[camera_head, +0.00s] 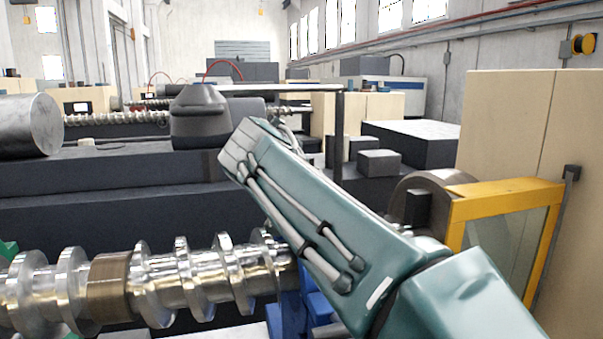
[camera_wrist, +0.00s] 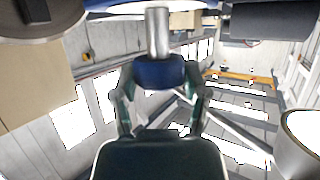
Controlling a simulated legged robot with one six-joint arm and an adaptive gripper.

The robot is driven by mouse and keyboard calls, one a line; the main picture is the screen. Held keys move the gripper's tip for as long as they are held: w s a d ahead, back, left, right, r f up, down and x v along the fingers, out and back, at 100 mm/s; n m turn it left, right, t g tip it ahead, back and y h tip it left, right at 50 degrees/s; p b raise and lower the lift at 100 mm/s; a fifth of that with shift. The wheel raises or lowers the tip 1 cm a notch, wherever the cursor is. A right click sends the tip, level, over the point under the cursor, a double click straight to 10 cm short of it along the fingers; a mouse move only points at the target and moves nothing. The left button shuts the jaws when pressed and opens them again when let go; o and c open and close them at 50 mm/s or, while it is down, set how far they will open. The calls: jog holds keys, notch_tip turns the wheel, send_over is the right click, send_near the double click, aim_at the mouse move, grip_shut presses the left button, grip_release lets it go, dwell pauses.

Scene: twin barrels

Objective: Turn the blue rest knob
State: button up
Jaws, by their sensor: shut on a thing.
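The blue rest knob (camera_wrist: 158,74) is in the middle of the wrist view, at the end of a pale metal shaft (camera_wrist: 158,32). My gripper (camera_wrist: 160,82) has one finger on each side of the knob and is shut on it. In the head view my teal arm crosses the right half and hides the gripper and the knob. Part of the blue rest (camera_head: 292,312) shows at the bottom, beside my arm. A shiny metal screw (camera_head: 195,285) with a brown band lies to its left.
A yellow-framed guard (camera_head: 505,190) stands at the right, by a beige cabinet (camera_head: 520,120). Dark machine beds (camera_head: 90,210) lie behind the screw, with a grey machine part (camera_head: 200,115) on top. Grey blocks (camera_head: 379,163) stand behind my arm.

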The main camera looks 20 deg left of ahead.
jog(key=shift+a+f, duration=0.1)
jog(key=shift+f, duration=0.15)
jog(key=o, duration=1.2)
jog(key=shift+c, duration=0.2)
jog(key=shift+a+r, duration=0.1)
jog(key=shift+s+r, duration=0.1)
jog(key=shift+r, duration=0.05)
jog(key=v, duration=1.1)
jog(key=shift+s+a, duration=0.2)
jog(key=shift+s, duration=0.1)
